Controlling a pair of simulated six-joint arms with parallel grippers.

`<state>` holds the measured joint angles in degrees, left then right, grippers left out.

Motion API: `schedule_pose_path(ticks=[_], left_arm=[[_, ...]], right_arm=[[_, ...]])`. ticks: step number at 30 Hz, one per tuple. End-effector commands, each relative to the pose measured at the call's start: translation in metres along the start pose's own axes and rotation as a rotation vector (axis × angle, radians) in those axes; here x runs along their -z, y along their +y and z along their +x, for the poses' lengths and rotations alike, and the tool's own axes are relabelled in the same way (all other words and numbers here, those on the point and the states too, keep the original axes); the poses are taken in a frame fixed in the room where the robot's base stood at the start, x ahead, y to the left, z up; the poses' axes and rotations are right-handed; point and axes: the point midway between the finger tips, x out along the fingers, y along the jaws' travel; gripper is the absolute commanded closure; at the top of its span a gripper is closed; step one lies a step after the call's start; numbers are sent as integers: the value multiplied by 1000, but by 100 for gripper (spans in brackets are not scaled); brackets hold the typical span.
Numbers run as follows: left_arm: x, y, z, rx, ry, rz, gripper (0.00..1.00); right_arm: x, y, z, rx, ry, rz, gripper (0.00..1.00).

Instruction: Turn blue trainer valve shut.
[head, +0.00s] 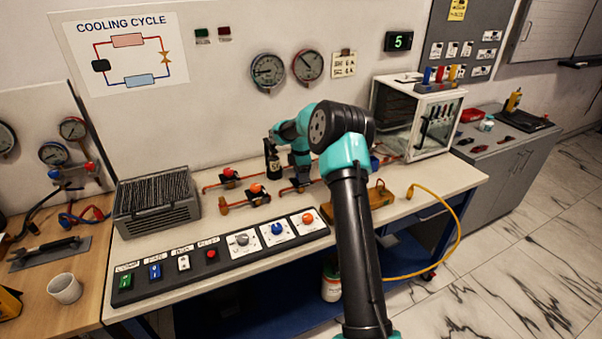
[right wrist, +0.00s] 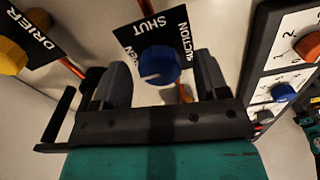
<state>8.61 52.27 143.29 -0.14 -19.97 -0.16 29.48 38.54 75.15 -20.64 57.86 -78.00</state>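The blue valve knob (right wrist: 160,66) shows in the right wrist view, on a black plate (right wrist: 150,32) marked SHUT and SUCTION, with a partly hidden word at its left. A white mark shows on the knob's lower left side. My right gripper (right wrist: 162,84) is open, one finger on each side of the knob with a visible gap to each. In the head view my right gripper (head: 299,186) points down over the trainer bench, and the arm hides the blue knob. My left gripper is in neither view.
A yellow knob (right wrist: 12,56) beside a DRIER label is at the wrist view's left. Valves with orange knobs (head: 257,188) stand left of my gripper. The switch panel (head: 222,250) lies in front; a glass-fronted cabinet (head: 418,118) stands at the right.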

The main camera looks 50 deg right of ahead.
Motion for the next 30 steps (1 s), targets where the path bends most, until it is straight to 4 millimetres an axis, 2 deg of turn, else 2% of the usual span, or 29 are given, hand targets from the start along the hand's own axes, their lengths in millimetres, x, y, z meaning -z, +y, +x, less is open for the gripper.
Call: schedule_pose_path(ticks=[2,15,30], left_arm=[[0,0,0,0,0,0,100],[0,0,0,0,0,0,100],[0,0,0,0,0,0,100]], right_arm=[[0,0,0,0,0,0,39],[0,0,0,0,0,0,81],[0,0,0,0,0,92,82]])
